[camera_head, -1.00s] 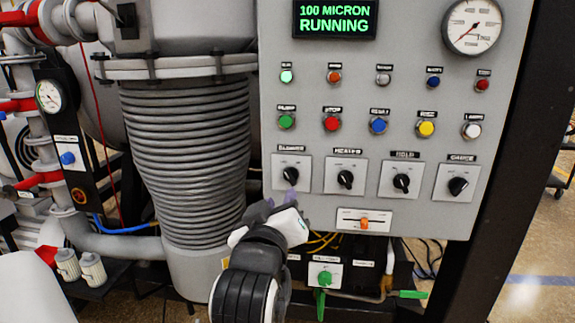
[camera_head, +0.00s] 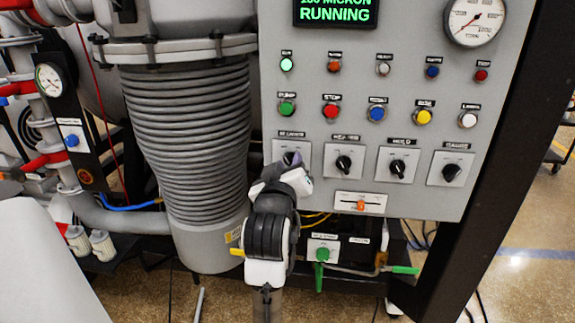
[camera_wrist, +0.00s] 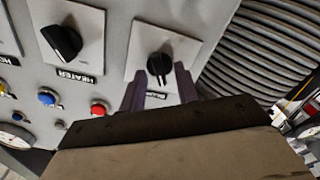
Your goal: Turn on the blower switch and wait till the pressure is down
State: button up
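The blower switch (camera_head: 292,158) is a black rotary knob on a light square plate, at the left of the panel's knob row. In the head view my gripper (camera_head: 288,168) is in front of it and hides much of it. In the wrist view the knob (camera_wrist: 159,66) shows clearly, and the two purple fingers of my gripper (camera_wrist: 160,88) stand apart, just short of its pointer end. No contact can be made out. The green display (camera_head: 336,12) reads RUNNING, with a MICRON line cut by the top edge. The round pressure gauge (camera_head: 475,18) is at the upper right.
The heater knob (camera_head: 343,163) sits just right of the blower switch. Buttons and lamps fill the panel above. An orange slider (camera_head: 361,205) and a green-handled valve (camera_head: 321,256) lie below. A ribbed grey column (camera_head: 190,150) stands close to the left.

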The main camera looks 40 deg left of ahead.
grip_shut()
jog(key=shift+m, duration=0.3)
jog(key=m+b, duration=0.1)
jog(key=m, duration=0.4)
jog(key=shift+w+d+m, duration=0.1)
jog(key=shift+m, duration=0.2)
jog(key=m+b, duration=0.1)
jog(key=m, duration=0.4)
jog(key=shift+m, duration=0.3)
dwell(0.4)
grip_release()
